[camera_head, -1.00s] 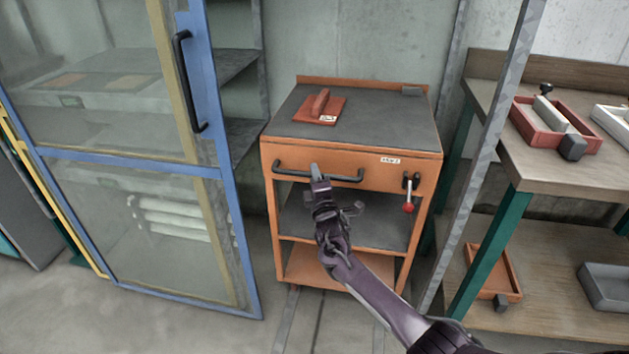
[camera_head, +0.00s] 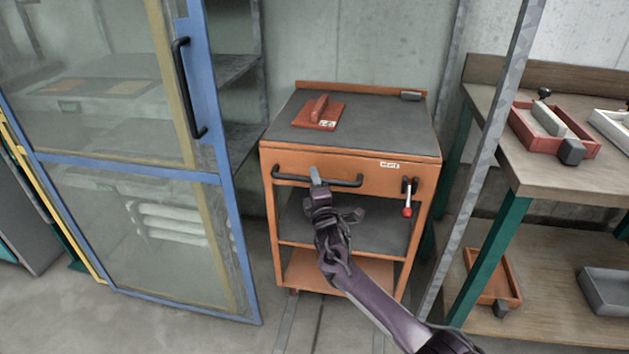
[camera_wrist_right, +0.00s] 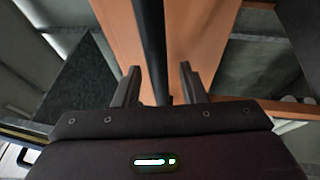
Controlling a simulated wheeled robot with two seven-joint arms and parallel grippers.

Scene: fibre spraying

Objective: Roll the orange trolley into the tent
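The orange trolley (camera_head: 345,290) stands upright against the back wall, with a dark top and open shelves. Its black handle bar (camera_head: 290,178) runs across the front below the top; it also shows in the right wrist view (camera_wrist_right: 151,40). My right gripper (camera_head: 317,177) is at the middle of this handle. In the right wrist view its fingers (camera_wrist_right: 160,72) are apart, with the bar between them and gaps beside it. A blue-framed enclosure with clear panels (camera_head: 130,170) stands at the left; I cannot tell whether it is the tent. My left gripper is out of view.
A red float-like tool (camera_head: 318,113) lies on the trolley top. A red-knobbed lever (camera_head: 408,200) is on its front right. A wooden bench (camera_head: 550,185) with trays stands close at right, behind a grey post (camera_head: 485,150). Grey floor is clear in front.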

